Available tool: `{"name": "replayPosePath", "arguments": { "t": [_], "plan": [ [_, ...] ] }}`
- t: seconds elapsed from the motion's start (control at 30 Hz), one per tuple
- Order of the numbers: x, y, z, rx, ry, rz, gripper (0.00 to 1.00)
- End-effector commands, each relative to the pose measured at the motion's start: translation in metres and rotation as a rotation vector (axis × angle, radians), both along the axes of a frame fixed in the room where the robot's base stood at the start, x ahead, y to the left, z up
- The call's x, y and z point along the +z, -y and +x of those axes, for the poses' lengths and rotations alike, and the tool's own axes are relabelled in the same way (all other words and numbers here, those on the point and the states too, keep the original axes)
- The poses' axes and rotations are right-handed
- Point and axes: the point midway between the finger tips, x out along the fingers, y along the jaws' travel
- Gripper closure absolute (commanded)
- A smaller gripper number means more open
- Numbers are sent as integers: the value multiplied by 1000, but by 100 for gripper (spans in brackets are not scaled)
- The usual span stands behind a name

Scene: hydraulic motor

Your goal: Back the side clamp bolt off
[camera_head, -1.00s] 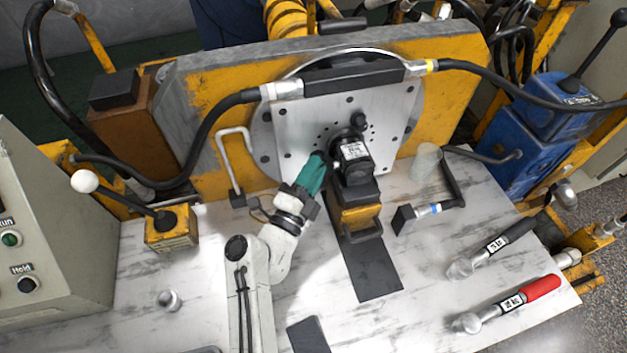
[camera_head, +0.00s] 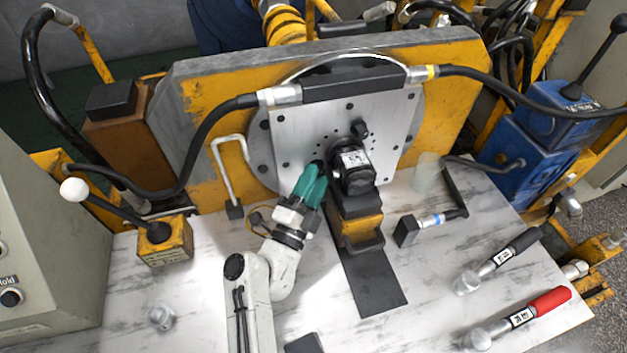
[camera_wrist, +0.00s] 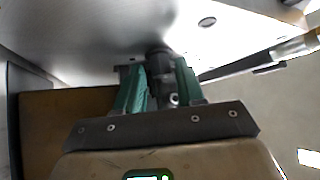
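My gripper (camera_head: 319,172) has two teal fingers reaching up to the motor's left side, close to the plate. In the wrist view a dark round part, which looks like the side clamp bolt (camera_wrist: 160,62), sits between the fingertips of my gripper (camera_wrist: 161,72). The fingers stand apart around it; I cannot tell whether they touch it. In the head view the fingers mostly hide the bolt. A black knob (camera_head: 359,129) is above the motor.
A thick hose (camera_head: 215,130) arches left of the plate. A bent white handle (camera_head: 222,165) stands left of my gripper. A lever box (camera_head: 165,240), a black-handled tool (camera_head: 500,258) and a red-handled tool (camera_head: 525,312) lie farther out.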

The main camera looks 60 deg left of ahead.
Motion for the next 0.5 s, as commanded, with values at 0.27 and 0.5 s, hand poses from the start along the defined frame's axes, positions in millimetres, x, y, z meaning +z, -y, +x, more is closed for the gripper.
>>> {"name": "replayPosePath", "arguments": {
  "t": [0.27,0.5],
  "plan": [
    [1,0,0,0,0,2,52],
    [-5,6,-11,3,0,0,52]
  ]
}}
